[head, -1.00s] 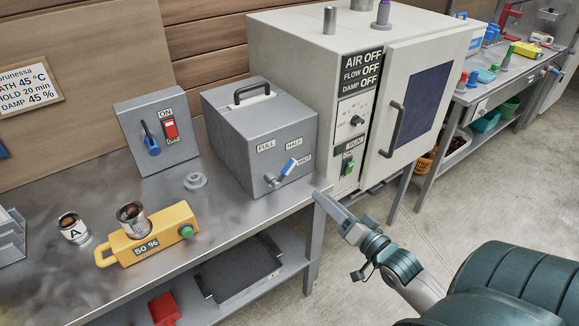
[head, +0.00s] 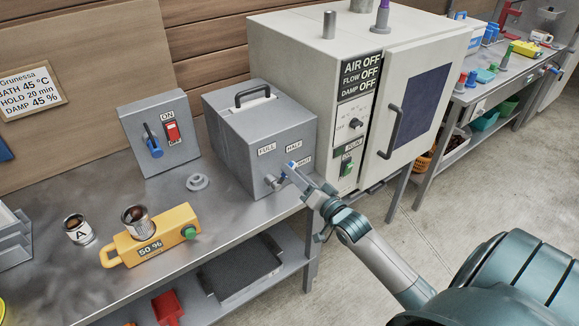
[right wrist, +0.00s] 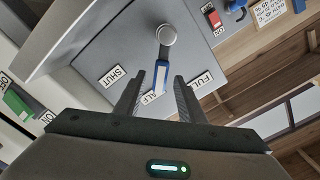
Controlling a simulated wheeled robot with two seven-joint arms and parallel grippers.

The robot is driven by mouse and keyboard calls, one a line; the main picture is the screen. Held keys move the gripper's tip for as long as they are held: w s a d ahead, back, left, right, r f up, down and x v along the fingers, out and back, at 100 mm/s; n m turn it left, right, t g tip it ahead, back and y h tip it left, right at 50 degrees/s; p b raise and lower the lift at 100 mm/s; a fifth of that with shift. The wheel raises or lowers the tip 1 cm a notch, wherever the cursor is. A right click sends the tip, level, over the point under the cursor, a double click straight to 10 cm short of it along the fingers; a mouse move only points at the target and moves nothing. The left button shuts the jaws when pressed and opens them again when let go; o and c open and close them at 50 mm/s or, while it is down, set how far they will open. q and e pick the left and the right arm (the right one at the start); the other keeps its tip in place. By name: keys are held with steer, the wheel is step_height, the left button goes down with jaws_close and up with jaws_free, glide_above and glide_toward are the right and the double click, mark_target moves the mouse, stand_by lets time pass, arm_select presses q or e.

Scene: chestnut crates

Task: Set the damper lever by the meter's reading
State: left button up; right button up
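The grey damper box (head: 233,142) stands on the bench, with FULL, HALF and SHUT labels on its front. Its blue-handled lever (right wrist: 162,72) lies between the two fingers of my right gripper (right wrist: 159,76), with a gap showing on each side. In the right wrist view the lever points over the HALF label, between SHUT and FULL. In the head view my right gripper (head: 291,171) partly covers the lever. The yellow meter (head: 151,236) reads 50 %, with a cup (head: 138,220) on it. The wall card (head: 31,91) reads DAMP 45 %. My left gripper is out of view.
A large oven-like cabinet (head: 318,60) stands right of the damper box, its panel reading AIR, FLOW and DAMP OFF. A switch box (head: 158,133) is to the left. A cup marked A (head: 79,230) stands left of the meter. Open floor lies before the bench.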

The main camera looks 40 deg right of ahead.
steer(key=shift+w, duration=1.6)
jaws_close()
